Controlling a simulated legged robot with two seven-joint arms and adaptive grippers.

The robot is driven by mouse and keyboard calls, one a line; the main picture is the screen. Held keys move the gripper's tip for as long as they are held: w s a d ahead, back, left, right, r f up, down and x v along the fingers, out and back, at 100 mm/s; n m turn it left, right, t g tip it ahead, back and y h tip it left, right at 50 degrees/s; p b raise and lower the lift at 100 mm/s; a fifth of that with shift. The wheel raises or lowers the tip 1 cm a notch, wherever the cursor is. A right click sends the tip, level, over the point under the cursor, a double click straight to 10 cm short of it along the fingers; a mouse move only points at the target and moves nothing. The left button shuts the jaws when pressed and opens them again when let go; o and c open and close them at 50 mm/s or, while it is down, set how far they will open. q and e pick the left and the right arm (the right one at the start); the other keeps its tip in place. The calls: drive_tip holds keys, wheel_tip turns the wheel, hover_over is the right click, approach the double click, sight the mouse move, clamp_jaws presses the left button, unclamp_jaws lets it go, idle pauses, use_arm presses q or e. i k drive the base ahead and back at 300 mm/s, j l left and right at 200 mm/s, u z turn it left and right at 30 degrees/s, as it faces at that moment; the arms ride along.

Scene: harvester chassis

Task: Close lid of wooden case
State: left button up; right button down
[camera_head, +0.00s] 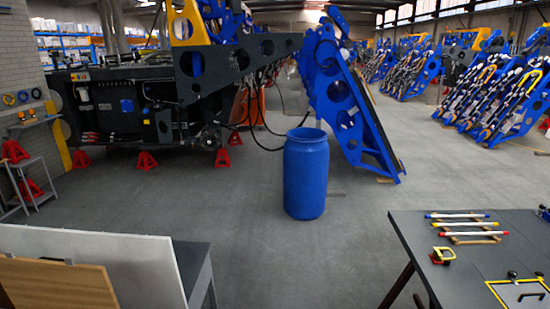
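A light wooden panel (58,284) stands upright at the lower left corner, with a small dark piece at its top edge. It looks like part of the wooden case, perhaps its raised lid, but the rest is cut off by the frame. A larger white panel (135,262) stands upright right behind it. Both are at a dark table (195,264), whose right part shows. I cannot see the inside of a case. Neither of my grippers is in view.
A blue barrel (306,180) stands on the open grey floor in the middle. A dark table (428,228) at the lower right bears several coloured rods (472,235) on wooden holders and a yellow-framed item (518,291). The harvester chassis (125,105) stands behind.

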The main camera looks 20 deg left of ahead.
sight(44, 283)
drive_tip(key=i+j+u, duration=0.1)
drive_tip(key=i+u, duration=0.2)
drive_tip(key=u, duration=0.2)
drive_tip(key=i+u, duration=0.3)
drive_tip(key=u, duration=0.2)
drive_tip(key=i+l+u, duration=0.1)
drive_tip(key=i+u, duration=0.15)
drive_tip(key=u, duration=0.2)
drive_tip(key=i+l+u, duration=0.25)
drive_tip(key=u, duration=0.25)
drive_tip(key=i+l+u, duration=0.25)
drive_tip(key=u, duration=0.25)
